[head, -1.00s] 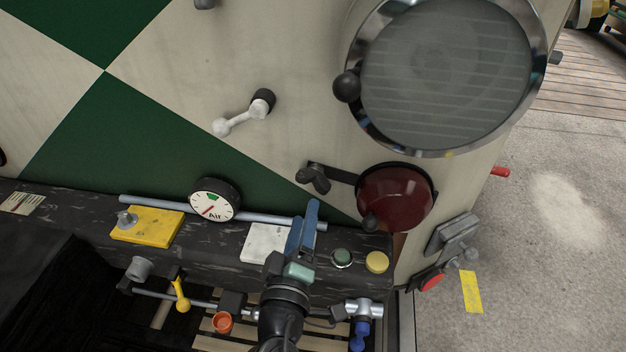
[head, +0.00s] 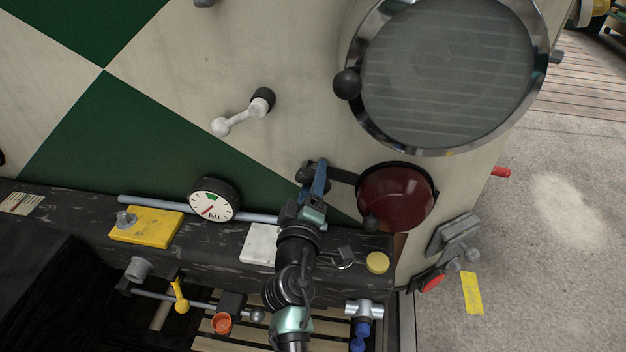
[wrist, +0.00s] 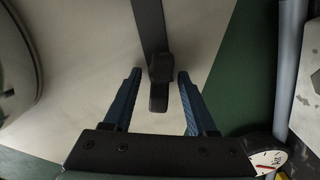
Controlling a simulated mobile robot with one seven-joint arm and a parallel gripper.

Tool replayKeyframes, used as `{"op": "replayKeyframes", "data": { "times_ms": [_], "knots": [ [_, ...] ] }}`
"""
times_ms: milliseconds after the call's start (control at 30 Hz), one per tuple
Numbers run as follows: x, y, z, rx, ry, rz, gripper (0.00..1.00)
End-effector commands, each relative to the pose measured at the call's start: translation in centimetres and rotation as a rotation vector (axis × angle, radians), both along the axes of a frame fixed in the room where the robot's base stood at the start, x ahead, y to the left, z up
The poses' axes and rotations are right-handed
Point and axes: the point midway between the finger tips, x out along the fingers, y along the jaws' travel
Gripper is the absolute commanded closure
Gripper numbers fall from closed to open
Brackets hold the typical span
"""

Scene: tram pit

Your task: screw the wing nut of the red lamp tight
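The red lamp (head: 396,198) is a dark red dome on the cream panel, under the big headlamp. A dark arm (head: 342,174) runs left from it to the black wing nut (head: 304,174). My gripper (head: 316,180) is at the wing nut in the head view and partly hides it. In the wrist view, my gripper (wrist: 159,74) is open, with one blue finger on each side of the wing nut (wrist: 160,82). Gaps show between both fingers and the nut. The dark bracket (wrist: 148,25) extends up from the nut.
The big headlamp (head: 448,75) with its black knob (head: 346,84) is above right. A white crank handle (head: 243,113) is up left. A pressure gauge (head: 213,200) and a grey pipe (head: 155,205) are on the left. A black ledge (head: 90,215) runs below.

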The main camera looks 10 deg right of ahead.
Motion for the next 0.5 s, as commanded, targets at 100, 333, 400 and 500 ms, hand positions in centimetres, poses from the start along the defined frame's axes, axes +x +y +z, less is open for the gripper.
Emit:
{"op": "replayKeyframes", "data": {
  "times_ms": [100, 333, 400, 500],
  "knots": [
    [-0.02, 0.01, -0.01, 0.000, 0.000, 0.000, 0.62],
    [-0.04, 0.02, -0.01, 0.000, 0.000, 0.000, 1.00],
    [-0.03, 0.02, -0.02, 0.000, 0.000, 0.000, 1.00],
    [-0.03, 0.02, -0.02, 0.000, 0.000, 0.000, 1.00]
  ]
}}
